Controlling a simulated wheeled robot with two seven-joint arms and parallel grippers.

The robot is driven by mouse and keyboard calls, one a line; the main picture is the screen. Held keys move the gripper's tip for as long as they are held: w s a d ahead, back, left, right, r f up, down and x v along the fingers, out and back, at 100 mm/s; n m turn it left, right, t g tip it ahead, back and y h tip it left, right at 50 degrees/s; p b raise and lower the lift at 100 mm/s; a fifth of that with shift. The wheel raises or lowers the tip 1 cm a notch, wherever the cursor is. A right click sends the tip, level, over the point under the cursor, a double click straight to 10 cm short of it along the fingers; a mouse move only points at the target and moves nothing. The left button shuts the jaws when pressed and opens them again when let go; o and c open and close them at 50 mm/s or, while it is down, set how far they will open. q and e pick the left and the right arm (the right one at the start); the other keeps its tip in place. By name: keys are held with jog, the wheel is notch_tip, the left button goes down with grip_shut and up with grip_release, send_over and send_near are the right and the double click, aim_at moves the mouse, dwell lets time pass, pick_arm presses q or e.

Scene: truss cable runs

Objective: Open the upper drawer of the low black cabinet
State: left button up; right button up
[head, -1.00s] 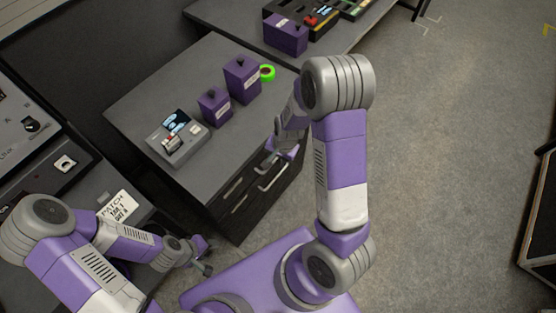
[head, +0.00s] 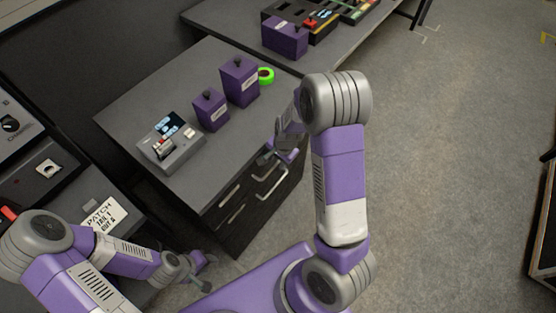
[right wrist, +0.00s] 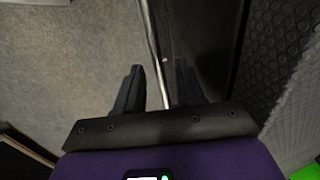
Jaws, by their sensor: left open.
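The low black cabinet (head: 226,232) stands at centre left with a grey top. The drawer fronts look flush, partly hidden by my right arm. My right gripper (head: 284,153) is at the upper drawer's handle. In the right wrist view, the silver handle bar (right wrist: 150,38) runs between the two dark fingers of my right gripper (right wrist: 158,84). The fingers are apart; I cannot tell whether either touches the bar. The lower handle (head: 273,187) is free below. My left gripper (head: 207,270) is open and empty, low at left.
A console with a patch label (head: 105,213) stands at left near my left arm. The floor (head: 440,170) at right is clear.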

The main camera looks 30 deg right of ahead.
grip_shut()
jog(key=shift+s, duration=0.1)
dwell(0.3)
